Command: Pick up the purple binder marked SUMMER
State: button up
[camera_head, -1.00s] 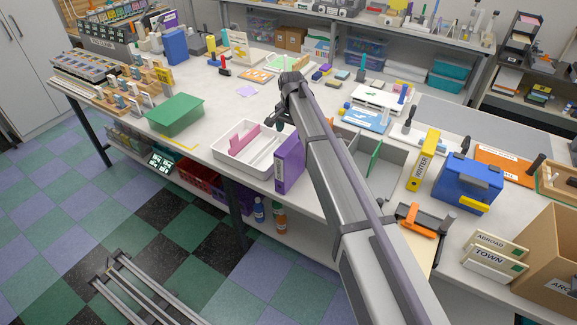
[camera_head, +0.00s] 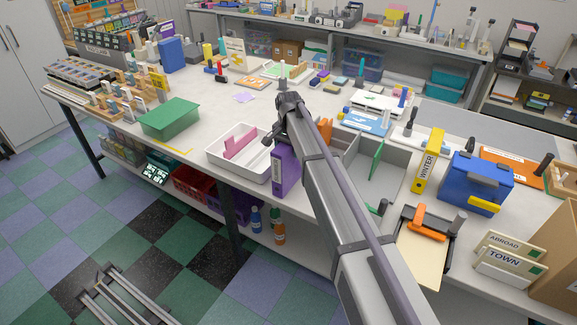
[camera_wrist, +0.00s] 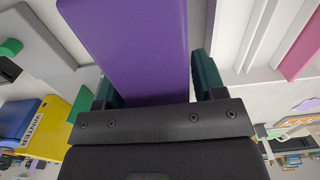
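The purple binder (camera_head: 286,172) stands upright on the table's front part, right of the white tray; my arm hides part of it. A pale label shows on its spine, but I cannot read it. My gripper (camera_head: 272,138) is at the binder's top in the head view. In the wrist view, the purple binder (camera_wrist: 145,45) lies between the two dark green fingers of my gripper (camera_wrist: 156,88), one on each side. The fingers are very close to its faces; I cannot tell whether they press on it.
The white tray (camera_head: 213,155) with a pink item is close on the left. A grey divided organizer (camera_head: 395,180) is on the right, then a yellow WINTER binder (camera_head: 428,162) and a blue box (camera_head: 474,182). A green box (camera_head: 170,118) stands further left.

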grip_shut()
dwell(0.4)
jog(key=shift+r, duration=0.15)
